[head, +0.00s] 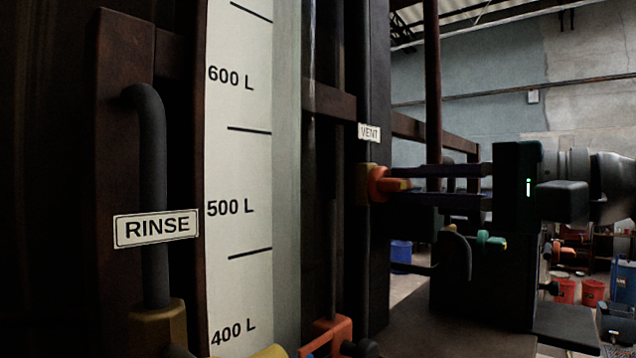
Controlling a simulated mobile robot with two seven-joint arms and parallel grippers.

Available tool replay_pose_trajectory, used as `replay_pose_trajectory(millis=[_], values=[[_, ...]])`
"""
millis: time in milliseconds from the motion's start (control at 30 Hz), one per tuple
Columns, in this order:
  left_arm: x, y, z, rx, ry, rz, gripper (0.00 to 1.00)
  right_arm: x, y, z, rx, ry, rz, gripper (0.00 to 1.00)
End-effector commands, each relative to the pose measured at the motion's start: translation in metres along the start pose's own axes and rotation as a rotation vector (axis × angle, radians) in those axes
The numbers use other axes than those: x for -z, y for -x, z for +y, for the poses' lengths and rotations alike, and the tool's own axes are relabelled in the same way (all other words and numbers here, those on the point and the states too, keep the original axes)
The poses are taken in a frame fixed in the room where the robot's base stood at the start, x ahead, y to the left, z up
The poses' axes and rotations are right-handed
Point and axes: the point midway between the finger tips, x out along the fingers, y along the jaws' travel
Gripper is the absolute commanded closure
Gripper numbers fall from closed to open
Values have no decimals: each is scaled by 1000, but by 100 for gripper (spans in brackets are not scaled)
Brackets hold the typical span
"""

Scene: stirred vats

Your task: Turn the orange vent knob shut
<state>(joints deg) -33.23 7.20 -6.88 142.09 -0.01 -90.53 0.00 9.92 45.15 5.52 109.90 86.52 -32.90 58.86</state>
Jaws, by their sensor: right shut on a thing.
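The orange vent knob (379,185) sits on a brass fitting on a dark post, below a small white VENT label (369,132). Its orange handle points right, toward my right gripper (400,185). My right gripper comes in from the right, with two long dark fingers reaching to the knob, one above and one below its handle. It is shut on the handle. The fingertips partly cover the knob. My left gripper is not in view.
A white level scale (236,290) marked in litres and a RINSE label (156,228) with a dark pipe stand at left. An orange fitting (326,337) is at the bottom. A green knob (490,240) lies below my right gripper. Buckets (564,291) stand on the floor at right.

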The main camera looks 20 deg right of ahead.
Motion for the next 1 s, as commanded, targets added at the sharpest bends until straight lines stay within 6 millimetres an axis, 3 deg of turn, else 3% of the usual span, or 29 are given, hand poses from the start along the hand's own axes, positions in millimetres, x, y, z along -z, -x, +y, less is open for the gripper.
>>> replay_pose_trajectory(millis=[67,100,333,667,1000], values=[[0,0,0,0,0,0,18,0,0,2,-3,-4,0,100],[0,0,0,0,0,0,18,0,0,2,-3,-4,0,78],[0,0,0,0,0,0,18,0,0,1,-1,-2,0,52],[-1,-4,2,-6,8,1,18,0,4,2,-1,-1,1,51],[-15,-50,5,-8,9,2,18,0,52,10,-4,3,0,51]])
